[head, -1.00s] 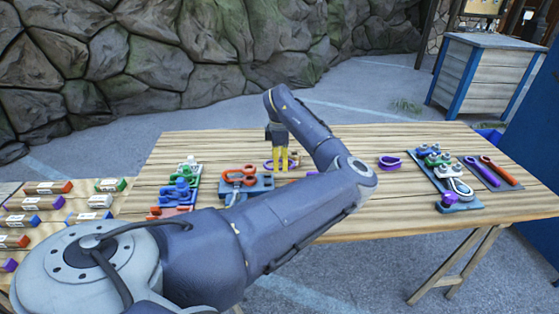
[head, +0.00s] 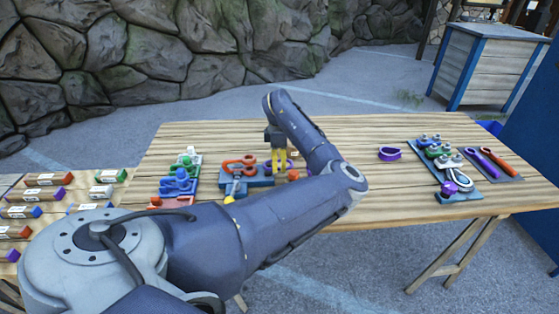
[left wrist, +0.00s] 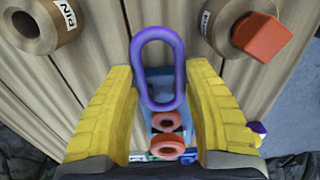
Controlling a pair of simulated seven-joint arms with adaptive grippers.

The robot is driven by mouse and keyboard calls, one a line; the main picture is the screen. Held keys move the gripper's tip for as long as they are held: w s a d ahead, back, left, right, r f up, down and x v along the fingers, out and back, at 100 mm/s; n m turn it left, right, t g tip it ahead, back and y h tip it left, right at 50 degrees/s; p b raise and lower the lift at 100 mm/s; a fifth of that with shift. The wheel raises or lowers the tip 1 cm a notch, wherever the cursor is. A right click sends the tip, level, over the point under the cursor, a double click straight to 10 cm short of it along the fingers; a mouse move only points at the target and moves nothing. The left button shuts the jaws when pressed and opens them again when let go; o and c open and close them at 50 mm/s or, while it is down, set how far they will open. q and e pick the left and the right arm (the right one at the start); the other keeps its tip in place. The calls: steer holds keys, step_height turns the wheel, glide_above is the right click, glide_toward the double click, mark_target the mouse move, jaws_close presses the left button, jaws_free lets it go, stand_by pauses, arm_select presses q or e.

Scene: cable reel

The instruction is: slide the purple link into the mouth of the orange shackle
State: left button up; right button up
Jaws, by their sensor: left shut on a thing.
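The purple link (left wrist: 181,68) is an oval ring, held upright between the yellow fingers of my left gripper (left wrist: 160,110) in the left wrist view. In the head view my left gripper (head: 278,162) is over the right part of a blue block (head: 262,182), just right of the orange shackle (head: 238,161). In the left wrist view the shackle's two eyes (left wrist: 167,121) show just beyond the link's lower end. I cannot tell whether link and shackle touch. The fingers partly hide the link in the head view. My right gripper is not in view.
An orange-headed pin (left wrist: 262,36) in a round holder and another round holder (left wrist: 42,25) stand near the gripper. A rack of coloured shackles (head: 181,181) is at left. A loose purple ring (head: 390,154) and a tool board (head: 452,184) are at right.

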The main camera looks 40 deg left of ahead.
mark_target(258, 172)
arm_select(q)
steer(key=shift+s+a, duration=2.55)
steer(key=shift+s, duration=0.25)
steer(key=shift+f, duration=0.1)
steer(key=o, duration=1.4)
